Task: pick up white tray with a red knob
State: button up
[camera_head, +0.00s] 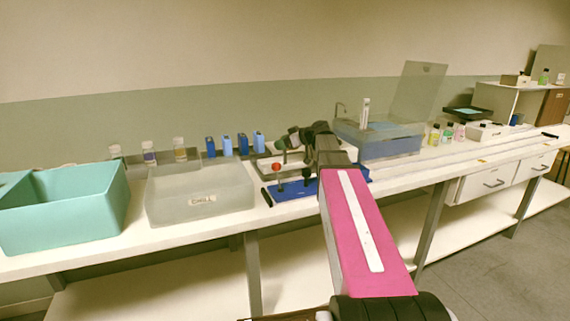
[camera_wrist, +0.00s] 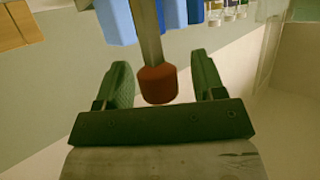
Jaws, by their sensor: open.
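A pale tray (camera_head: 262,166) stands on the bench, partly behind my arm. My gripper (camera_head: 288,138) is over the tray area at the end of my arm. In the wrist view my gripper (camera_wrist: 161,72) is open, with a red knob (camera_wrist: 157,86) on a grey post between its two dark fingers. Visible gaps separate the knob from both fingers. The tray's far right part is hidden.
A blue tray (camera_head: 290,189) lies in front. A translucent bin (camera_head: 200,192) and teal bin (camera_head: 65,207) stand left. A blue tub (camera_head: 390,146) with a raised clear lid (camera_head: 418,90) is right. The bench's front strip is mostly clear.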

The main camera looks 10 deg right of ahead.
jog(key=shift+w+a+f, duration=0.2)
jog(key=shift+w+a, duration=0.05)
jog(key=shift+a, duration=0.05)
grip_shut()
jog(key=shift+r, duration=0.1)
